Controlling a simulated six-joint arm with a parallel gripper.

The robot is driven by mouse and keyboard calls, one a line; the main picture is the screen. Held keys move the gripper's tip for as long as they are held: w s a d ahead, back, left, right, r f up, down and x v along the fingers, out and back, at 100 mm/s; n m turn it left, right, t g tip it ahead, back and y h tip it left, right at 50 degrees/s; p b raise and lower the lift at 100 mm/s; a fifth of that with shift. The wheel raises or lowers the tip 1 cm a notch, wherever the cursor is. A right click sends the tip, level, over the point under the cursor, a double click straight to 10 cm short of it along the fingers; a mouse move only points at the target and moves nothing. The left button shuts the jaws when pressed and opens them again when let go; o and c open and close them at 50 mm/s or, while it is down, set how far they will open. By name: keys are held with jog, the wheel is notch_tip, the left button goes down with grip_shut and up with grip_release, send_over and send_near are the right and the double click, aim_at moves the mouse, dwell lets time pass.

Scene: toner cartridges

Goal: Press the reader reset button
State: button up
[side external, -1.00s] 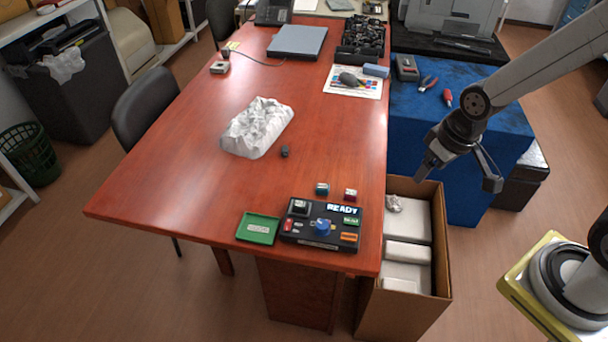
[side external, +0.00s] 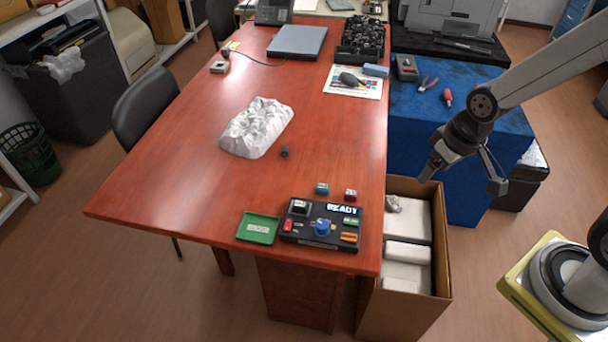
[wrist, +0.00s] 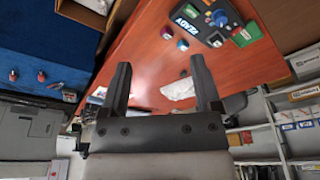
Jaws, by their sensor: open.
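The black reader (side external: 320,224) lies near the front edge of the red table, its display reading "READY". It carries a blue knob (side external: 323,227), a red control (side external: 288,226), a green one (side external: 350,222) and an orange one (side external: 349,237). I cannot tell which is the reset button. The reader also shows at the top of the wrist view (wrist: 205,22). My gripper (side external: 465,180) is open and empty, high to the right of the reader, over the side of the cardboard box. Its two dark fingers show in the wrist view (wrist: 163,80).
A green tray (side external: 258,228) sits left of the reader. Two small cartridges, teal (side external: 322,188) and red (side external: 350,195), stand behind it. A white crumpled block (side external: 257,127) lies mid-table. An open cardboard box (side external: 405,318) stands right of the table.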

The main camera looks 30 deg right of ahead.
grip_shut()
dwell(1.8)
